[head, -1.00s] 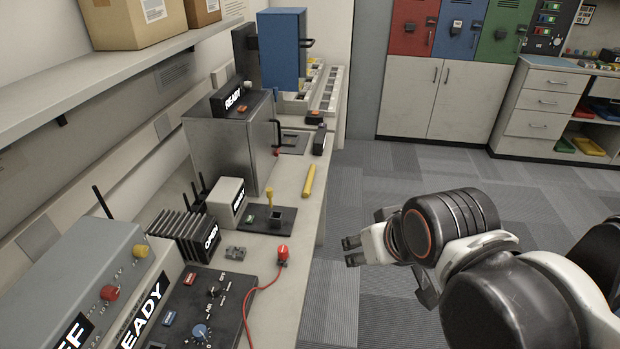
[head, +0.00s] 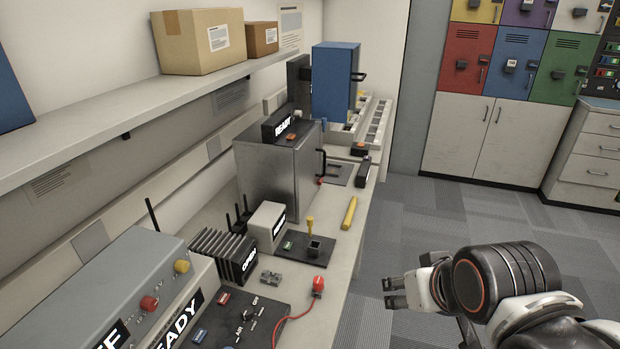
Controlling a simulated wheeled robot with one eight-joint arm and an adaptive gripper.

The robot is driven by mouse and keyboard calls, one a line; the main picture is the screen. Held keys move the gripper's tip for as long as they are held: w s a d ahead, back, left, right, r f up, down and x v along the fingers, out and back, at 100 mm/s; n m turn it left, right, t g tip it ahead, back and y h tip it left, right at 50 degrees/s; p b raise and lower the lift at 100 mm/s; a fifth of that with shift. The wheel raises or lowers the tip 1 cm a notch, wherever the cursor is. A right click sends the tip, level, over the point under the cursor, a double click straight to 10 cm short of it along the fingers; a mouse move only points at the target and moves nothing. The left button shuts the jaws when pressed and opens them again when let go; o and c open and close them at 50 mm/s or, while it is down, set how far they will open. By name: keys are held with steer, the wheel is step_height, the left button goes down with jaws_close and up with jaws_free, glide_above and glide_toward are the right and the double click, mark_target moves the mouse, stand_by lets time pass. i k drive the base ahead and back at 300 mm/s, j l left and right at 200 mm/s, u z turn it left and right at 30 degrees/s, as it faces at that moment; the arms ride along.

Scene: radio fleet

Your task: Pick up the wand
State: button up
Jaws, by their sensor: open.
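No label in the head view marks which thing is the wand. A yellow rod (head: 349,212) lies near the right edge of the bench, beside a small black stand. A red-headed piece (head: 319,284) with a red cord sits nearer, at the bench edge beside a dark control panel (head: 236,325). My gripper (head: 390,292) is open and empty, out over the floor to the right of the bench. It is apart from both pieces.
A grey metal box (head: 272,175) with a handle, a finned black block (head: 224,256) and a white box (head: 267,226) crowd the bench. A shelf (head: 120,110) with cardboard boxes overhangs it. The carpet (head: 440,215) right of the bench is clear.

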mark_target(347, 223)
steer(key=i+l+u, duration=0.15)
steer(key=i+l, duration=0.2)
steer(key=i+l+u, duration=0.1)
steer(key=i+l, duration=0.25)
steer(key=l, duration=0.15)
steer(key=i+l+u, duration=0.15)
steer(key=i+l, duration=0.2)
steer(key=i+l+u, duration=0.1)
steer(key=i+l, duration=0.2)
steer(key=l, duration=0.3)
